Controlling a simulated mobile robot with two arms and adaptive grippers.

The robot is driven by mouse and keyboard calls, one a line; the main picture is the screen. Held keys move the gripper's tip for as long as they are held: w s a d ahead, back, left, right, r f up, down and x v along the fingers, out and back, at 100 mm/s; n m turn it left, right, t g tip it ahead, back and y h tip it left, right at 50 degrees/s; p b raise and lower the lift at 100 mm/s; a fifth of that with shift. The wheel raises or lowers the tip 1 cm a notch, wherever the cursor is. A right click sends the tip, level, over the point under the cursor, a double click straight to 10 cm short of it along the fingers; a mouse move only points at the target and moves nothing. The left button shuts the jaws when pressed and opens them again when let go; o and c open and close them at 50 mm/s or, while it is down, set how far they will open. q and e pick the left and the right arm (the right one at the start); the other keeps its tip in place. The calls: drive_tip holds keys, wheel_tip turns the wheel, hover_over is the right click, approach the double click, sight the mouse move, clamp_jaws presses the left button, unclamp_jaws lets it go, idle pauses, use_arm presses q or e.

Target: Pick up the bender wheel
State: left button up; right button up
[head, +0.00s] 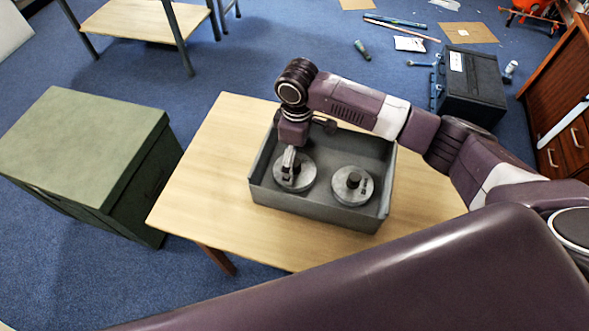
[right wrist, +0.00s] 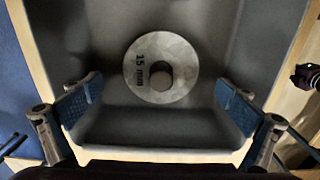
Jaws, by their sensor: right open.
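Two grey bender wheels, each a disc with a central knob, lie in a grey open tray (head: 320,214). The left wheel (head: 304,180) is under my right gripper (head: 290,163), which partly hides it. The other wheel (head: 345,196) lies to its right, clear of the gripper. In the right wrist view one wheel (right wrist: 180,58) marked "15 mm" lies flat on the tray floor. My right gripper (right wrist: 160,100) is open there, its blue-padded fingers wide apart at either side, with nothing between them. My left gripper is not in view.
The tray stands on a light wooden table (head: 210,185) with bare top at its left. Tray walls (head: 265,165) surround the wheels. A green cabinet (head: 85,140) stands left of the table. A dark toolbox (head: 470,85) and loose items lie on the blue floor behind.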

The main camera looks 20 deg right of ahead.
sight(294, 166)
drive_tip(key=f, duration=0.4)
drive_tip(key=shift+a+f+p, duration=0.25)
drive_tip(key=shift+f+p, duration=0.15)
drive_tip(key=c, duration=1.3)
drive_tip(key=shift+w+r, duration=0.1)
drive_tip(key=shift+c, duration=0.4)
